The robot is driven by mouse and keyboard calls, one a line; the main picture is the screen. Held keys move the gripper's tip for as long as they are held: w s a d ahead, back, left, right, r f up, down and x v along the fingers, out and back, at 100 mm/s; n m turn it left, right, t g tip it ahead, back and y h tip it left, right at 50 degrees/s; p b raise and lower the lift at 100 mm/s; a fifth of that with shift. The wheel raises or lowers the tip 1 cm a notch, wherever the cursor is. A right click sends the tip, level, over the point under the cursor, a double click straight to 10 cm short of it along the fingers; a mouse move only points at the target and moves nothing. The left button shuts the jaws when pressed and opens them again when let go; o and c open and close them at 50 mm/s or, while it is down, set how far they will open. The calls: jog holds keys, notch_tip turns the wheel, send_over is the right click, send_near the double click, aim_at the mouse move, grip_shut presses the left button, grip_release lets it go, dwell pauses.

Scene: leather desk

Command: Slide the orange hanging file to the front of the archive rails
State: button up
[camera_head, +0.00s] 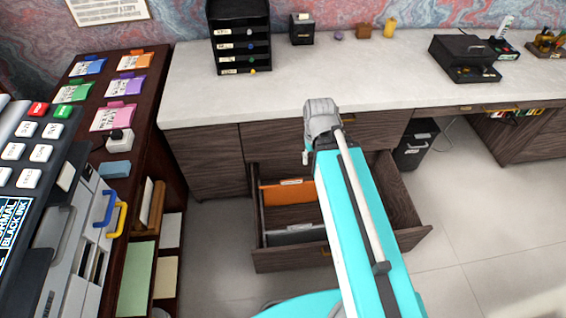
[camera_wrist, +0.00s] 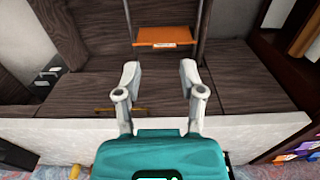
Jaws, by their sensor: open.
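The orange hanging file (camera_head: 288,193) hangs toward the back of the open archive drawer (camera_head: 290,259) in the head view. In the wrist view the orange file (camera_wrist: 165,38) spans between two thin metal rails (camera_wrist: 203,30) and bears a white label. My gripper (camera_wrist: 159,75) is open and empty, its pale fingers spread below the file in the wrist picture and apart from it. In the head view my arm covers the drawer's middle, and I cannot make out the fingertips there.
A grey hanging file (camera_head: 296,236) sits near the drawer front. A pale desktop (camera_head: 300,88) with a black drawer tower (camera_head: 240,36) and boxes runs behind. A dark shelf unit (camera_head: 150,160) with coloured files stands left. Clear floor (camera_head: 470,210) lies right of the drawer.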

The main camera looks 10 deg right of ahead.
jog(key=shift+w, duration=0.1)
dwell(0.3)
jog(key=n+b, duration=1.8)
jog(key=b, duration=2.2)
send_over(286, 181)
notch_tip(286, 181, down, 40)
jog(key=shift+w+f, duration=0.15)
jog(key=shift+f, duration=0.05)
jog(key=shift+a, duration=0.1)
jog(key=shift+f+b, duration=0.1)
jog(key=shift+b, duration=0.25)
notch_tip(286, 181, down, 14)
jog(key=b, duration=1.3)
jog(key=shift+r, duration=0.2)
grip_shut()
